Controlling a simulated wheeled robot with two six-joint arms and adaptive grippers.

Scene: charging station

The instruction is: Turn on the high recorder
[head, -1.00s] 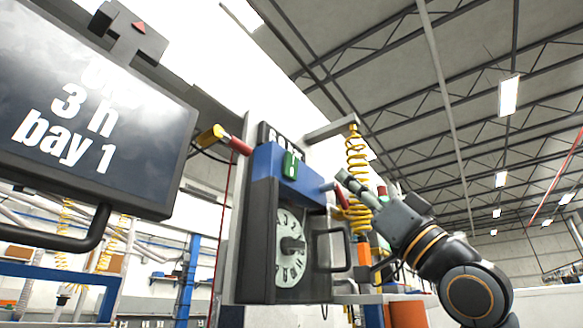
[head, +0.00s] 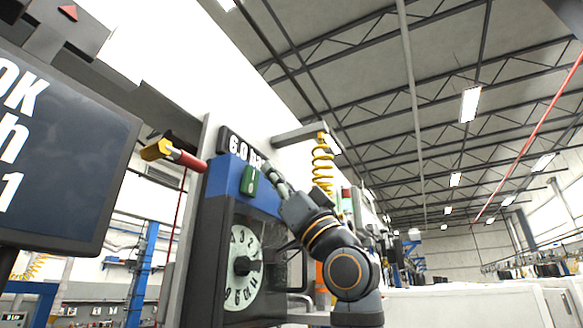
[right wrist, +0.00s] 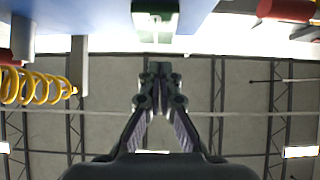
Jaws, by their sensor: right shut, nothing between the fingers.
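The recorder (head: 215,240) is a dark box with a blue top section, fixed to a pale column in the head view. A round pale dial (head: 243,285) sits behind its front window. A green switch (head: 249,180) with white marks is on the blue section; I cannot tell its position. My right gripper (head: 271,170) is shut and empty, its tips just right of the switch in the head view. In the right wrist view the shut fingertips (right wrist: 158,68) point toward the green switch (right wrist: 155,16), with a visible gap. My left gripper is not in view.
A "6.0" label (head: 240,144) tops the recorder. A red and yellow fitting (head: 180,155) sticks out at its left. A yellow coiled hose (head: 322,165) hangs behind the gripper. A dark screen (head: 60,150) stands at left. Free space lies at upper right.

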